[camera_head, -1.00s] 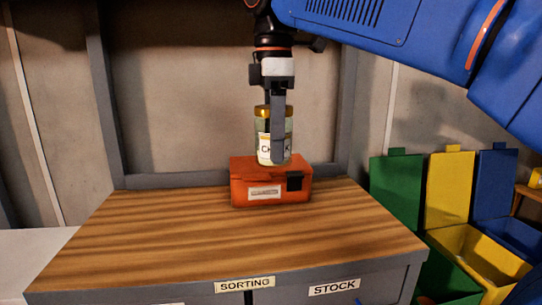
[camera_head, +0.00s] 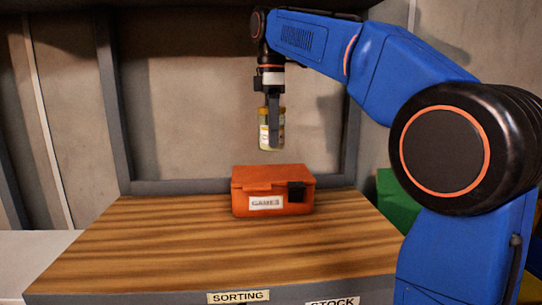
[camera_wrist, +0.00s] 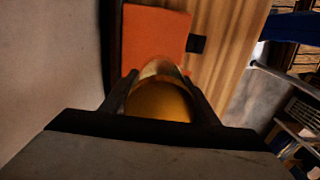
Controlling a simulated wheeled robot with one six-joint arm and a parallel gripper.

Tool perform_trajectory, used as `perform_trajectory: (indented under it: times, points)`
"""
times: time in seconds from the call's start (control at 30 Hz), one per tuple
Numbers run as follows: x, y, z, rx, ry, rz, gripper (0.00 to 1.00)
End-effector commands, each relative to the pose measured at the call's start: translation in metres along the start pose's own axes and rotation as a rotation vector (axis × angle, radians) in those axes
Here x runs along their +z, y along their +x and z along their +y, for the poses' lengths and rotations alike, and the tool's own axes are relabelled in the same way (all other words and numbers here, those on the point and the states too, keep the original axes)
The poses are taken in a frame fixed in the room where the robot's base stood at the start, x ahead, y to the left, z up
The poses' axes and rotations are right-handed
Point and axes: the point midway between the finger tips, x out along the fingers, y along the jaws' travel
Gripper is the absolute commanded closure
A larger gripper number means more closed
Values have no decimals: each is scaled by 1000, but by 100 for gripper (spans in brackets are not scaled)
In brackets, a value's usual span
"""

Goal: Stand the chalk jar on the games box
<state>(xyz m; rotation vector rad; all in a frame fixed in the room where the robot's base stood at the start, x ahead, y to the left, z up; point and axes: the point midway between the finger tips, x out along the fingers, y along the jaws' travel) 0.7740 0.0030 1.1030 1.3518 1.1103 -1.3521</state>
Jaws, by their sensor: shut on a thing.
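The chalk jar (camera_head: 264,133), clear with a yellow lid and a pale label, hangs upright in my gripper (camera_head: 273,135). My gripper is shut on it. The games box (camera_head: 272,189) is an orange-red box with a white label and a black latch, standing on the wooden bench top. The jar is above the box in the head view, with a clear gap between its base and the box lid. In the wrist view the jar's lid (camera_wrist: 158,102) fills the space between the fingers, and the box's orange top (camera_wrist: 150,35) shows beyond it.
The wooden bench top (camera_head: 190,245) is bare around the box. Its front carries SORTING and STOCK labels. A wall with grey uprights stands close behind. A green bin (camera_head: 398,200) shows at the right, partly hidden by my arm.

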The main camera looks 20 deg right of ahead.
Motion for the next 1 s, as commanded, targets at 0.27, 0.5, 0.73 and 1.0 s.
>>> perform_trajectory:
  times: [0.27,0.5,0.73,1.0]
  points:
    - [0,10,13,0,0,0,74]
    - [0,29,13,0,0,0,74]
    - [0,41,13,0,0,0,74]
    - [0,70,17,-1,1,0,74]
